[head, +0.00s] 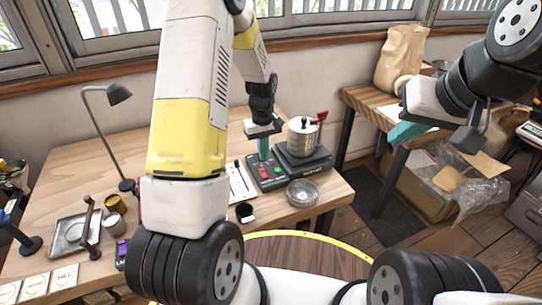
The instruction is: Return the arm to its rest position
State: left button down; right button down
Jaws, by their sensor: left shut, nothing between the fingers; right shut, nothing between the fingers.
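My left gripper (263,152) hangs from the yellow and white arm over the wooden table (150,150). Its teal fingers point down, shut and empty, beside the dark scale (270,172). I cannot tell whether the fingertips touch the scale. My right gripper (407,131) is at the upper right, its teal fingers shut and empty, in front of the side bench (365,100). Part of the table is hidden behind my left arm.
A metal canister (301,138) with a red handle stands on the scale, with a metal dish (303,193) in front. A lamp (107,140) and a tray (68,234) are at the left. A paper bag (401,58) and a cardboard box (420,190) are at the right.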

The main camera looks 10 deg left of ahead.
pick_arm(q)
jog(key=s+r+m+t+h, duration=0.1)
jog(key=s+r+m, duration=0.1)
jog(key=s+r, duration=0.45)
jog(key=s+d+r+m+t, duration=0.1)
jog(key=s+r+t, duration=0.15)
jog(key=r, duration=0.75)
jog(key=s+r+m+t+h, duration=0.1)
jog(key=s+r+m, duration=0.1)
jog(key=s+r, duration=0.5)
jog(key=s+d+r+m+t, duration=0.1)
jog(key=s+r, duration=0.3)
jog(key=s, duration=0.4)
jog(key=shift+s+r+m+t, duration=0.15)
jog(key=shift+r+m+t, duration=0.25)
jog(key=shift+m, duration=0.3)
jog(key=shift+d, duration=0.1)
